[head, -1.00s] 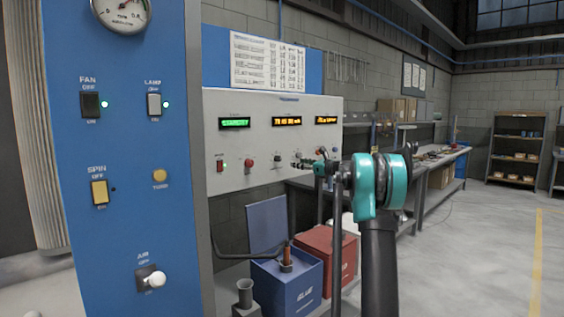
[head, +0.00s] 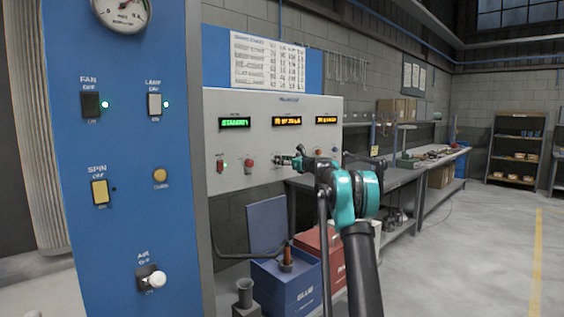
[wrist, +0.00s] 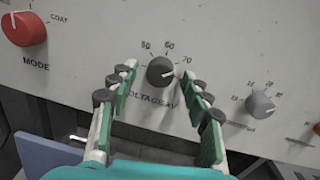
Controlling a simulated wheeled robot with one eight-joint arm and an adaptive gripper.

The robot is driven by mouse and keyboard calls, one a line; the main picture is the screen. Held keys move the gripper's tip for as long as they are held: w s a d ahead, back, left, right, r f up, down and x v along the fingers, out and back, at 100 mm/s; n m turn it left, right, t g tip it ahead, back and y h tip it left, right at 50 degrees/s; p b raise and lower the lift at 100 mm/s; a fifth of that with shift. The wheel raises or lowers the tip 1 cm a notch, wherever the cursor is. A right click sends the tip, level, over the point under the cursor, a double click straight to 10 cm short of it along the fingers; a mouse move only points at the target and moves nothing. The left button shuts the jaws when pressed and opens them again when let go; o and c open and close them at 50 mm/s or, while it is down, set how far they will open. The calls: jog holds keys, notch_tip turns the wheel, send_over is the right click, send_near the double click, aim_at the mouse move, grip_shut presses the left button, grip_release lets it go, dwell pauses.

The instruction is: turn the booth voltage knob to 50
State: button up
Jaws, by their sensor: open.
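The voltage knob (wrist: 160,71) is a round black dial on the pale panel, with marks 50, 60 and 70 above it and a partly covered VOLTAGE kV label below. Its white pointer line appears turned to the right, toward the 70. My gripper (wrist: 161,84) is open, with one green-padded finger on each side of the knob and gaps between pads and knob. In the head view my gripper (head: 284,161) is at the front of the control panel (head: 262,105) and hides the knob.
A red mode knob (wrist: 24,28) is to the left and a grey knob (wrist: 261,103) to the right in the wrist view. The panel has lit displays (head: 235,123). A blue bin (head: 287,287) and a red bin (head: 331,262) stand below. A blue switch panel (head: 125,215) is at left.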

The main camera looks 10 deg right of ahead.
jog(key=shift+c, duration=0.6)
grip_shut()
jog(key=shift+n, duration=0.4)
jog(key=shift+r+n+h, duration=0.1)
jog(key=shift+n+h, duration=0.2)
jog(key=shift+n, duration=4.3)
jog(key=shift+r+n+h, duration=0.1)
jog(key=shift+n+h, duration=0.2)
jog(key=shift+n, duration=4.3)
jog(key=shift+f, duration=0.1)
